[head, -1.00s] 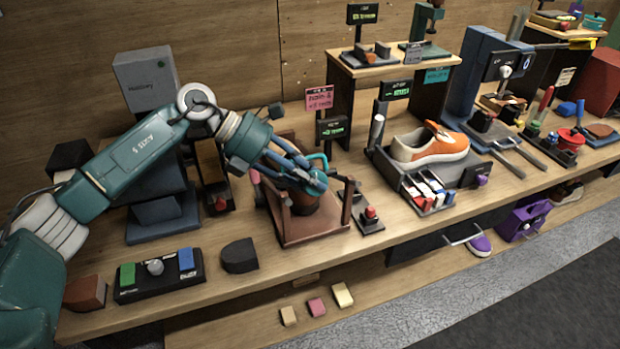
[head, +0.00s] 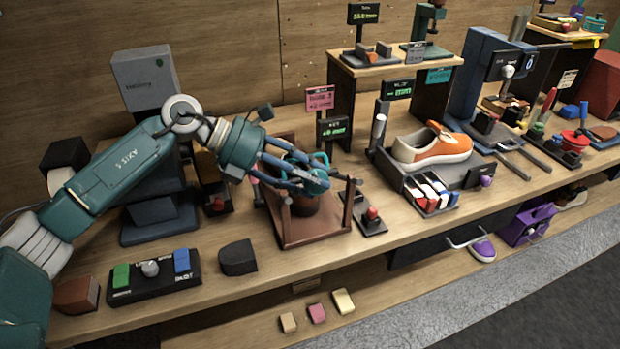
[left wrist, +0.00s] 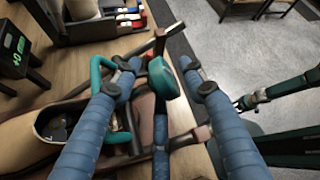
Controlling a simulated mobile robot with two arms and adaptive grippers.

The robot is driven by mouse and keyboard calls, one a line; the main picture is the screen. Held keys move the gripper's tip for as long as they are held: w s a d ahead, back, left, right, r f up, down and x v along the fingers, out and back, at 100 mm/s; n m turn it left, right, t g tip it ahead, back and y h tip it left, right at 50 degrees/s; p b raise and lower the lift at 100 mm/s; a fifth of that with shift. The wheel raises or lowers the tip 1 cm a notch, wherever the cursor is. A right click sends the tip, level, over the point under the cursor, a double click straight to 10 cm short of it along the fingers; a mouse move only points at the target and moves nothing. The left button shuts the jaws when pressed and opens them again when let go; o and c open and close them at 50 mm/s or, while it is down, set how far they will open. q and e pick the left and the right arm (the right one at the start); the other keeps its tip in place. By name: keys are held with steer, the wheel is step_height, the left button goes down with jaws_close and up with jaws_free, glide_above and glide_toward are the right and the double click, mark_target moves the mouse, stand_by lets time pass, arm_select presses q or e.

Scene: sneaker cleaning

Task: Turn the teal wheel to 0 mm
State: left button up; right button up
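The teal wheel (head: 318,172) is on a brown, framed stand (head: 322,238) holding a brown shoe form. My left gripper (head: 312,180) is at the wheel and hides much of it. In the left wrist view, a curved teal piece of the wheel (left wrist: 97,75) passes by the left blue finger, and a teal piece (left wrist: 163,78) lies between the spread fingertips (left wrist: 158,72). I see no clear closure on it. A small display (head: 334,128) behind the stand appears to read +0 mm. My right gripper (left wrist: 247,102) shows small and dark at the right of the wrist view.
A pink sign (head: 320,98) stands behind the stand. A red-button box (head: 371,217) is close on its right. A dark block (head: 238,258) and a button box with green and blue buttons (head: 153,274) lie in front-left. An orange sneaker (head: 432,148) is further right.

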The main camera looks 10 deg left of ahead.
arm_select(q)
steer(key=v, duration=1.2)
steer(key=shift+s+d, duration=0.1)
